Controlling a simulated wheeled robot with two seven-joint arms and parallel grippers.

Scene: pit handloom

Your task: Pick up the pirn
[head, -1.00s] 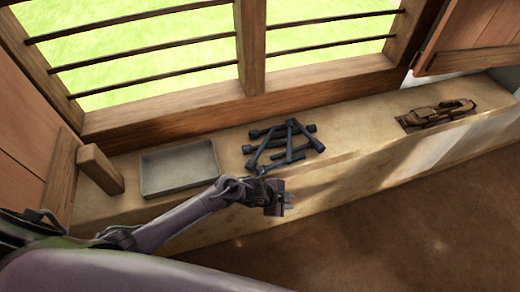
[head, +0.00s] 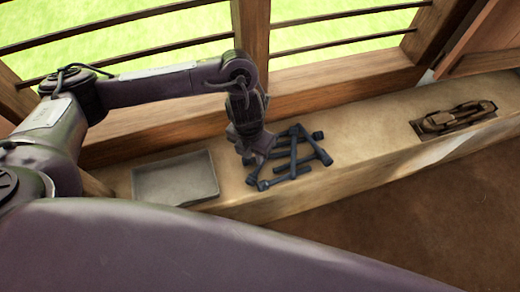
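Several dark blue-grey pirns (head: 292,160) lie in a loose, crossing pile on the sill ledge below the barred window. My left gripper (head: 251,158) points down at the left edge of the pile, over or beside the nearest pirns. Its fingertips are small and dark against the pirns, so I cannot tell whether they are open or touching one. My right gripper is not in view.
A shallow grey tray (head: 176,180) sits on the ledge (head: 370,135) left of the pile. A dark tray with brown wooden pieces (head: 453,118) lies at the right. Window bars and a wooden post (head: 250,35) stand behind. The ledge between pile and right tray is clear.

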